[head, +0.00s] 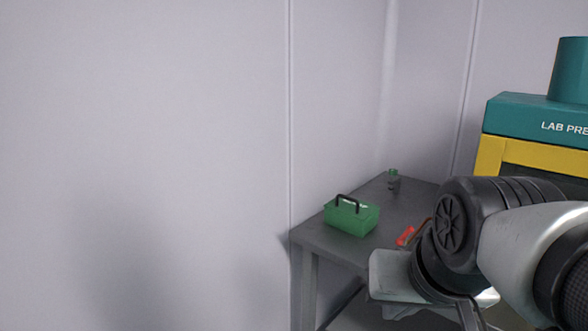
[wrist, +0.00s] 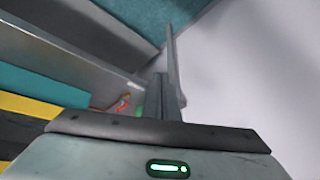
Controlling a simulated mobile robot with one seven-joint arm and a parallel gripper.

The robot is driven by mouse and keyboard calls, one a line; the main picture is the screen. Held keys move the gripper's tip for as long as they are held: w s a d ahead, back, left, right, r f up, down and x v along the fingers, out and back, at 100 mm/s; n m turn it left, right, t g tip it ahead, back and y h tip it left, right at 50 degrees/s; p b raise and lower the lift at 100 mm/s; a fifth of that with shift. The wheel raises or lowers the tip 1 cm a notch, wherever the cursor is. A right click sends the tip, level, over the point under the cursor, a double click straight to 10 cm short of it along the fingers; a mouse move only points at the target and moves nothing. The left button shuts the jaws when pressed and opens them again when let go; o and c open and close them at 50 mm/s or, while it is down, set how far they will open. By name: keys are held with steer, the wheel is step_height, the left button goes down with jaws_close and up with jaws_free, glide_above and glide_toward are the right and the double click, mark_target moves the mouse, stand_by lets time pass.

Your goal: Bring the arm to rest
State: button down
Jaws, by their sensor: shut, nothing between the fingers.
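My arm (head: 520,235) reaches in from the right side of the head view, in front of the table and the press. In the wrist view my gripper (wrist: 171,55) shows its fingers together with nothing held. The gripper body lies across the bottom of that view with a lit green light. In the head view the fingertips are not clearly visible. The arm hides part of the table and the lower part of the press.
A dark grey table (head: 323,244) stands in the corner. It bears a green box (head: 352,219) with a black handle, a small bottle (head: 393,182) and a red-orange item (head: 405,237). A teal and yellow lab press (head: 530,117) stands at right. The wall fills the left.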

steer(key=s+f+n, duration=0.2)
steer(key=s+f, duration=0.1)
steer(key=s, duration=0.1)
step_height(320, 180, up, 23)
steer(key=p, duration=2.2)
steer(key=shift+w+a+m+g, duration=0.3)
steer(key=shift+w, duration=0.15)
